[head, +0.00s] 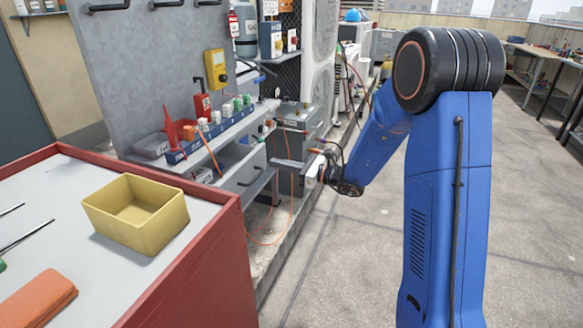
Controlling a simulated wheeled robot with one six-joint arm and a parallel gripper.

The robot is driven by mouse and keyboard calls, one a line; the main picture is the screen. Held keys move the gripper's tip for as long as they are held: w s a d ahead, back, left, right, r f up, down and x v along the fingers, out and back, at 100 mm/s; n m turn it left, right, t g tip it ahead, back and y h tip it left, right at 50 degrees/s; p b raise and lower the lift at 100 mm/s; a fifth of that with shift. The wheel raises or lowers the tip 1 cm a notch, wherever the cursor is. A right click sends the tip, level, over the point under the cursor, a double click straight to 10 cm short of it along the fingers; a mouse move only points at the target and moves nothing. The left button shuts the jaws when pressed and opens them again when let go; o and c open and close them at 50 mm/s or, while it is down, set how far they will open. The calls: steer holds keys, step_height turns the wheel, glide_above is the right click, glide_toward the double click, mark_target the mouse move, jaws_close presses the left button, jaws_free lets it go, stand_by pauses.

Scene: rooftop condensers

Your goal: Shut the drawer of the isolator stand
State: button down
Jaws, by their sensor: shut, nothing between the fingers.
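The isolator stand (205,143) is a grey unit with a top ledge, left of the picture's middle. Its drawer (245,174) sits below the ledge and stands out, with part of its light inside showing. The drawer's grey front carries a dark handle and faces right. The fingertips are at the drawer front's right upper edge in the picture. I cannot tell whether they touch it.
A red-sided bench (215,262) with a yellow bin (140,222) fills the near left. Orange hoses (287,215) hang below the drawer. Grey boxes and a white condenser (318,45) stand behind. The concrete floor to the right is open, with workbenches (545,65) far right.

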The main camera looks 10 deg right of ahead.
mark_target(236, 153)
steer(key=shift+x, duration=1.6)
steer(key=shift+a, duration=0.1)
steer(key=x, duration=1.3)
steer(key=shift+w+a, duration=0.2)
steer(key=shift+a, duration=0.05)
steer(key=shift+r, duration=0.1)
